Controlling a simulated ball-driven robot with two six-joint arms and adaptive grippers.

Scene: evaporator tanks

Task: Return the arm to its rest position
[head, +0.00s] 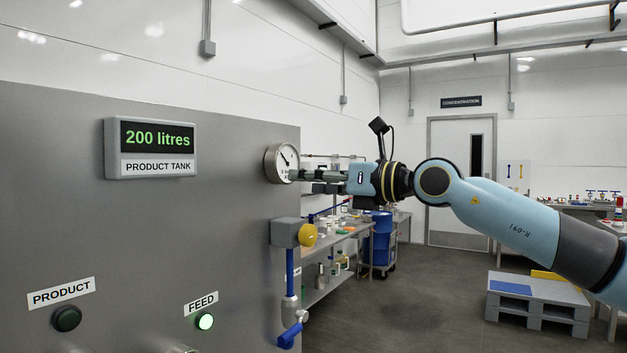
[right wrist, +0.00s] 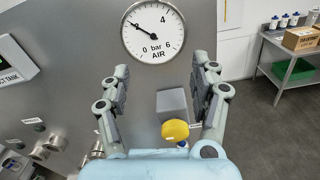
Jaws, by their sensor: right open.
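My right arm comes in from the right in the head view. Its right gripper (head: 305,181) points left toward the grey panel (head: 150,230), close to a round pressure gauge (head: 282,163). In the right wrist view the two fingers of the right gripper (right wrist: 160,82) are spread apart with nothing between them. The gauge (right wrist: 153,31), marked "bar AIR", shows beyond the fingertips. A yellow knob (right wrist: 175,130) on a grey box lies between and below the fingers in that view. My left gripper is not in view.
The panel carries a "200 litres" product tank display (head: 152,148), a dark product button (head: 66,318) and a lit green feed button (head: 205,321). A blue barrel (head: 382,238) and workbench stand behind the arm. A grey-blue pallet (head: 537,300) is at right. The middle floor is clear.

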